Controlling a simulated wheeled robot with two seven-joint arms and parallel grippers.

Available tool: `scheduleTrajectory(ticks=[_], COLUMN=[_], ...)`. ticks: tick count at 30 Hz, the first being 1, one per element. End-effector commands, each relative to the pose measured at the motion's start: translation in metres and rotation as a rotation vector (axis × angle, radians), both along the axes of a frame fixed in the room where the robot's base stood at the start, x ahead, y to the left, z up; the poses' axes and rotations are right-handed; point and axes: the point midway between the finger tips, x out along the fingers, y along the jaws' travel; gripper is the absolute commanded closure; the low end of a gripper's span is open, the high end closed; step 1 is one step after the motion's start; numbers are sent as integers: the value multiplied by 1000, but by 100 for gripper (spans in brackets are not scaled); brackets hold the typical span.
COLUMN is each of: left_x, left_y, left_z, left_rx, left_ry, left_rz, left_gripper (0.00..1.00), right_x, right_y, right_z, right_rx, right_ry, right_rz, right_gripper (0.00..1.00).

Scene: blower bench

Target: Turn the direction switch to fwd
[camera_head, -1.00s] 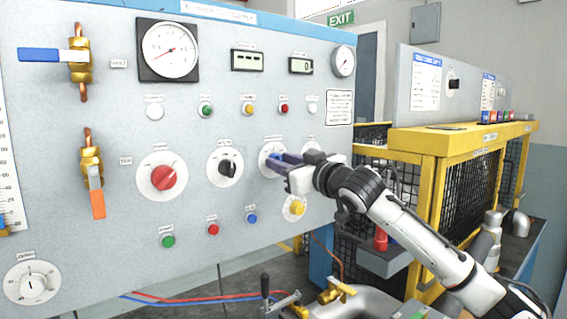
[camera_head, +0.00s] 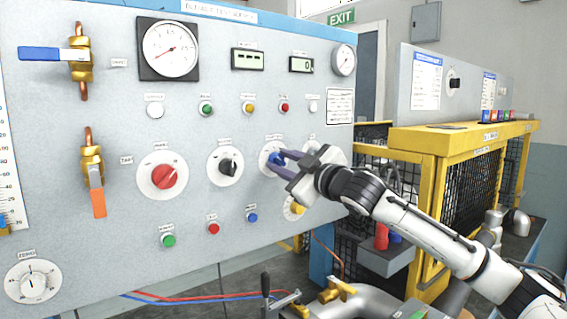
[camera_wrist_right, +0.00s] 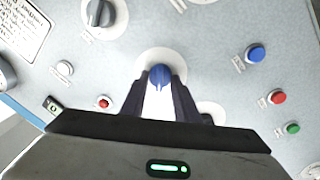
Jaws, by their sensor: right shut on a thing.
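The control panel (camera_head: 110,215) carries several rotary switches on round white dials. My right gripper (camera_head: 281,160) is at a blue knob (camera_head: 275,159) on a white dial, right of the black knob. In the right wrist view the blue knob (camera_wrist_right: 160,75) sits between the two dark fingers of my gripper (camera_wrist_right: 160,92), which are shut on it. The labels are too small to read, so I cannot tell which position the knob points to. My left gripper is not in view.
A black knob (camera_head: 229,167) and a red knob (camera_head: 163,176) are to the left. A yellow knob (camera_head: 294,208) is just below my gripper, partly hidden. Small coloured buttons and a yellow mesh cage (camera_head: 430,150) stand nearby.

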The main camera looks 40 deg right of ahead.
Motion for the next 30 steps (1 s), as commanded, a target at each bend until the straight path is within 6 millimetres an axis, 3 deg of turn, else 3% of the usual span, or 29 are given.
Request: scheduleTrajectory(ticks=[9,10,13,23,30], left_x=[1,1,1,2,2], left_y=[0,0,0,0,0], left_z=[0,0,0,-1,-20], left_rx=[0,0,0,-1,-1], left_ry=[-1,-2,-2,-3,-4], left_rz=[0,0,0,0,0], left_gripper=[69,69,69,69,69], right_x=[0,0,0,-1,-18], right_y=[0,0,0,0,1], right_z=[-1,-1,-1,-1,-8], right_rx=[-6,-6,-5,-3,-5], right_ry=[2,2,2,1,4], right_rz=[-1,-1,-1,-2,-3], right_gripper=[94,69,53,53,53])
